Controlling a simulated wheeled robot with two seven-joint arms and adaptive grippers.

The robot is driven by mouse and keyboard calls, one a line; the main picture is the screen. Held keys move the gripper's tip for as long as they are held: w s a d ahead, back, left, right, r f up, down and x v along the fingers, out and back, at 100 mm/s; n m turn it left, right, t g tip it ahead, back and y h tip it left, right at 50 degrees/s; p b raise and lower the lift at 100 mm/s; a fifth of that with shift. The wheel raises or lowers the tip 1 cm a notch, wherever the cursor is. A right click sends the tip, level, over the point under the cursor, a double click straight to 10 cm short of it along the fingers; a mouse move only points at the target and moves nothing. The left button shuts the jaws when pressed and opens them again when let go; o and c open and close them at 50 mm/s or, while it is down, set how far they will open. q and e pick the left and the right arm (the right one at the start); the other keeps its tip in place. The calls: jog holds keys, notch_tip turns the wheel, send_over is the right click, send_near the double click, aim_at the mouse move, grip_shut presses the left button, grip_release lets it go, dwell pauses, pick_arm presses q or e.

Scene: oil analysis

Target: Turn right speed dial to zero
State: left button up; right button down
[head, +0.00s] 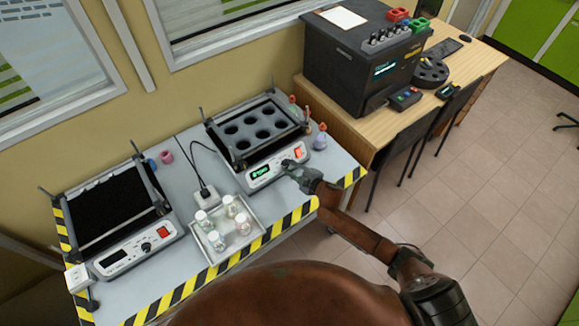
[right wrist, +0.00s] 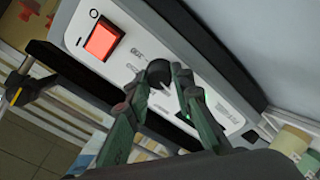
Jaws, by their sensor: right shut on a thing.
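The right shaker (head: 262,140) stands on the grey table with several round wells in its top. Its front panel has a green lit display (head: 261,171), a red switch (head: 298,153) and a black speed dial, which is mostly hidden by my gripper in the head view. My right gripper (head: 288,164) is at that panel. In the right wrist view its two fingers (right wrist: 161,78) are shut on the black dial (right wrist: 158,72), one finger on each side. The red switch (right wrist: 101,40) glows beside it. The dial's exact setting is hard to read. My left gripper is not in view.
A second shaker (head: 125,247) with a dark display stands at the left of the table. A tray (head: 248,252) of several bottles and a white socket block (head: 207,198) lie between them. Small flasks (head: 320,141) stand right of the right shaker. A black machine (head: 365,57) is on the wooden desk.

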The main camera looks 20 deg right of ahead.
jog(key=shift+n, duration=0.7)
jog(key=c, duration=1.7)
grip_release()
jog(key=shift+s+d, duration=0.1)
jog(key=v, duration=1.1)
jog(key=shift+s+d+r, duration=0.2)
jog(key=shift+s+r, duration=0.05)
